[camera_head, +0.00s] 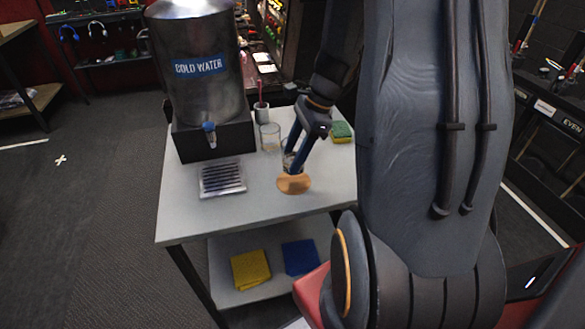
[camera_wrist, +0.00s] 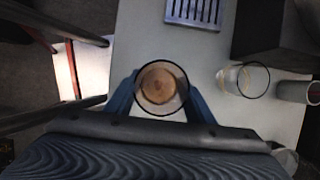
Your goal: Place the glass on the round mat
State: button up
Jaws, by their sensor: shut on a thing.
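My gripper (camera_head: 292,163) is shut on a clear glass (camera_head: 288,158) at the tabletop. In the wrist view the glass (camera_wrist: 162,87) is seen from above between the two blue fingers, with its rim facing the camera. The round tan mat (camera_head: 294,184) lies on the white table, its front part showing just below the fingertips. Its tan colour shows through the glass in the wrist view. The glass is upright over the mat; I cannot tell whether its base touches it. The fingers partly hide the glass in the head view.
A second glass (camera_head: 270,137) stands behind and left of my gripper, near a grey cup (camera_head: 262,112). A cold water dispenser (camera_head: 203,85) and a slotted drip tray (camera_head: 222,179) are to the left. A green and yellow sponge (camera_head: 341,132) lies at right. The front left tabletop is clear.

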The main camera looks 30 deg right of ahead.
jog(key=shift+f+p, duration=0.3)
jog(key=shift+f, duration=2.3)
jog(key=shift+f, duration=0.15)
jog(key=o, duration=1.3)
jog(key=shift+o, duration=0.2)
jog(key=b+v, duration=0.2)
jog(key=v, duration=1)
jog(key=s+a+n+h, duration=0.2)
jog(key=s+a+n, duration=0.1)
jog(key=a+n, duration=0.5)
jog(key=s+a+f+n+h, duration=0.1)
jog(key=s+a+n+h, duration=0.1)
jog(key=a+n, duration=0.7)
jog(key=s+n, duration=0.1)
jog(key=n, duration=0.3)
jog(key=shift+s+a+f, duration=0.2)
jog(key=shift+s+f, duration=0.05)
